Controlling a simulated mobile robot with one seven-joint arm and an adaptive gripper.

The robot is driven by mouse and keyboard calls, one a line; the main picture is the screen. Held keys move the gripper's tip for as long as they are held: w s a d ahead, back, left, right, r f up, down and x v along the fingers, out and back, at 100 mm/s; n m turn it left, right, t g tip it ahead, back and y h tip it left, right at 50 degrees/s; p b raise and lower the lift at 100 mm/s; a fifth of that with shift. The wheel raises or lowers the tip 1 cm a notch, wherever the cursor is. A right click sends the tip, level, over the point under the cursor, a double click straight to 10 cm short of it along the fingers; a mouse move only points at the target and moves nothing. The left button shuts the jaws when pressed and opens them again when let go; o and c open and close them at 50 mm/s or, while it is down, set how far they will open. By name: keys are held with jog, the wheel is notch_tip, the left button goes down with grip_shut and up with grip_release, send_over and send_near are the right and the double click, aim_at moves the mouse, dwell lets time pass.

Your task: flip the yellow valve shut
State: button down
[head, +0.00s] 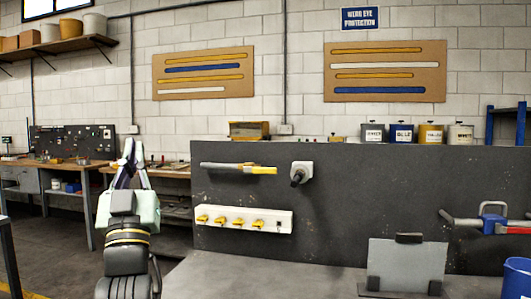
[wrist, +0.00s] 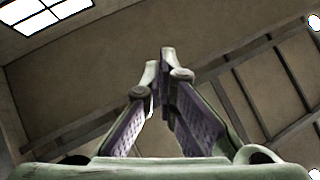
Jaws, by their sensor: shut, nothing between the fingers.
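A white block (head: 275,219) on the dark grey panel carries a row of several small yellow levers, one of them a yellow lever (head: 221,221). Above it, a grey bar with a yellow end (head: 262,170) is mounted on the panel. I cannot tell which yellow part is the valve. My gripper (head: 128,148) stands left of the panel, pointing up, apart from both. In the wrist view its fingers (wrist: 164,62) meet at the tips, shut and empty, with only ceiling behind them.
A black knob on a white plate (head: 299,174) sits right of the bar. A grey plate (head: 406,266) stands on the bench at right, near a blue bucket (head: 517,278). A red and blue handled tool (head: 492,222) is at the panel's right. Workbenches (head: 60,163) stand behind my arm.

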jog(key=w+d+f+m+g+h+p, duration=0.2)
jog(key=w+d+f+m+g+h, duration=0.2)
jog(key=w+d+m+h, duration=0.3)
jog(key=w+d+g+h, duration=0.1)
jog(key=w+d+h, duration=0.4)
jog(key=w+d, duration=0.6)
jog(key=shift+d+f+g+h+p, duration=0.15)
jog(key=shift+d+g+h+p, duration=0.25)
jog(key=shift+d, duration=1.45)
notch_tip(320, 180, up, 4)
jog(key=p, duration=0.5)
send_over(260, 170)
jog(key=s+d, duration=0.2)
jog(key=s, duration=0.1)
jog(key=shift+w+a+f+p, duration=0.15)
jog(key=shift+f+p, duration=0.1)
jog(key=shift+f, duration=0.95)
jog(key=shift+w+f+p, duration=0.15)
jog(key=shift+f+p, duration=0.1)
jog(key=shift+f, duration=0.9)
jog(key=shift+f, duration=0.1)
